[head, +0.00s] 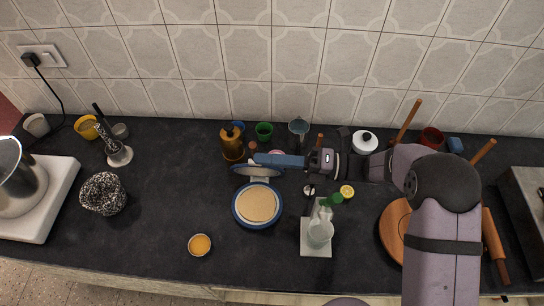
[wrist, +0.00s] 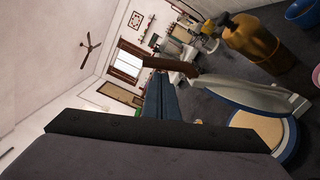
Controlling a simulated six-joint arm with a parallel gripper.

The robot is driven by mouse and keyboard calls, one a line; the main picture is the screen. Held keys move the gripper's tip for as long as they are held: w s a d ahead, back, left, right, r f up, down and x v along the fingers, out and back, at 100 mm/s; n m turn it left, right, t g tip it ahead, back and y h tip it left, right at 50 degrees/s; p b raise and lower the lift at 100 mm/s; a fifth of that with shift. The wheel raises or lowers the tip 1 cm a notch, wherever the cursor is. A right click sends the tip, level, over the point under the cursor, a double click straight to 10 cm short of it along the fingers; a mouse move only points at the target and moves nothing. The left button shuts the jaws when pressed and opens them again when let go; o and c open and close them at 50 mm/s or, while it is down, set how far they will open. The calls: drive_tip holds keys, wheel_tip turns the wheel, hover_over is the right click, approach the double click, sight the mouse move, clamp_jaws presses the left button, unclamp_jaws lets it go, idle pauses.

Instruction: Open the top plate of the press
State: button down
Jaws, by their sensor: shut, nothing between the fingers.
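The press stands in the middle of the counter in the head view. Its round base (head: 240,216) has a blue rim and a beige disc (head: 257,203) on it, uncovered. The top plate (head: 257,172) stands raised at the back of the base. In the wrist view the plate (wrist: 250,96) is seen nearly edge-on, tilted up from the base (wrist: 292,140). My gripper (head: 258,160) has its blue fingers closed and empty, just behind and above the raised plate. The fingers also show in the wrist view (wrist: 155,88). I cannot tell whether they touch the plate.
An amber bottle (head: 231,143) stands behind the press at left, with a green cup (head: 264,131) nearby. A small orange bowl (head: 200,245) sits in front. A clear bottle on a pale board (head: 314,249) stands to the right.

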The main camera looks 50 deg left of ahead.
drive_tip(key=shift+m, duration=0.6)
drive_tip(key=w+a, duration=0.1)
drive_tip(key=w+a+r, duration=0.1)
drive_tip(key=w+a, duration=0.1)
drive_tip(key=shift+w+a+r, duration=0.2)
drive_tip(key=shift+w, duration=0.05)
drive_tip(key=v, duration=1)
drive_tip(key=shift+p, duration=0.45)
